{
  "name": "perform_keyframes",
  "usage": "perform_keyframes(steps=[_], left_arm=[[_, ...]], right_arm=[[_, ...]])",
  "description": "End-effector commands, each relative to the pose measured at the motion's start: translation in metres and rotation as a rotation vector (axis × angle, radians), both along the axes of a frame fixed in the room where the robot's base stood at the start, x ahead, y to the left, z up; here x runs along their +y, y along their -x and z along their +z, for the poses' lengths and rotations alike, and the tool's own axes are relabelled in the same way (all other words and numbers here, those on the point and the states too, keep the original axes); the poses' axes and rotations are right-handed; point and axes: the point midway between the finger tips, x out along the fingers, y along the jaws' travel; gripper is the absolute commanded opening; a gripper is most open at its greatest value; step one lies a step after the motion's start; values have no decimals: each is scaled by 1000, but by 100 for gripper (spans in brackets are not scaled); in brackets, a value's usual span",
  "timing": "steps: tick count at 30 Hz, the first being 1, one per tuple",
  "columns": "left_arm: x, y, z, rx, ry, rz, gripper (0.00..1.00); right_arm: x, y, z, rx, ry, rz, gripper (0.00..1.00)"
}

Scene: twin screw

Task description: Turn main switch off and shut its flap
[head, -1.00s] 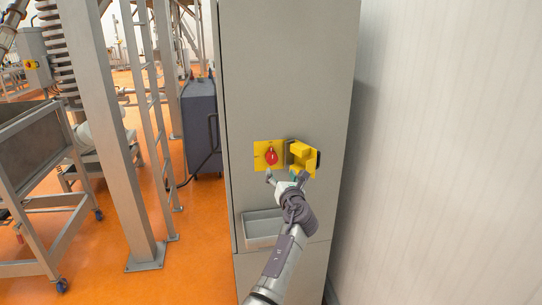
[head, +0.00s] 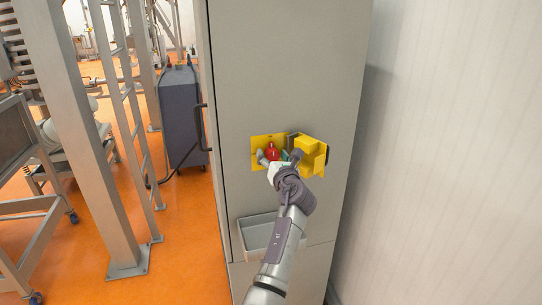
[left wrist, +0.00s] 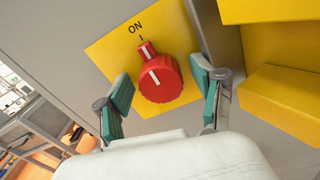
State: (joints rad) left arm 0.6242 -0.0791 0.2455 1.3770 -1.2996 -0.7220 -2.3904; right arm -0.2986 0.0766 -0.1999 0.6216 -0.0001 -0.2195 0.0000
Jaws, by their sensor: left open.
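The red main switch knob (head: 273,152) sits on a yellow plate (head: 258,140) on the grey cabinet front. In the left wrist view the red knob (left wrist: 160,78) has its white mark pointing at the word ON. The yellow flap (head: 314,152) stands open to the right of the knob; its yellow boxy side also shows in the left wrist view (left wrist: 285,92). My left gripper (head: 278,157) is open in front of the knob. In the left wrist view its green-padded fingers (left wrist: 165,101) are on either side of the knob, apart from it. My right gripper is not in view.
The grey cabinet (head: 285,60) fills the middle. A shallow grey tray (head: 258,236) juts out below the switch. A white wall (head: 450,150) stands close on the right. A steel post and ladder (head: 120,130) stand left over orange floor.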

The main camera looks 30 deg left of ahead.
Motion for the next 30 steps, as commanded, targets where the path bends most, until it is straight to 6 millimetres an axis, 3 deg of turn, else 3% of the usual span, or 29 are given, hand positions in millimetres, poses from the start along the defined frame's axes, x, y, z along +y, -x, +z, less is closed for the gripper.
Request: perform_keyframes(steps=[4,15,30], left_arm=[[0,0,0,0,0,0,66],[0,0,0,0,0,0,8],[1,0,0,-122,103,1,8]], right_arm=[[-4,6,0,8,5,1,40],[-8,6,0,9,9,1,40],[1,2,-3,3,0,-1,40]])
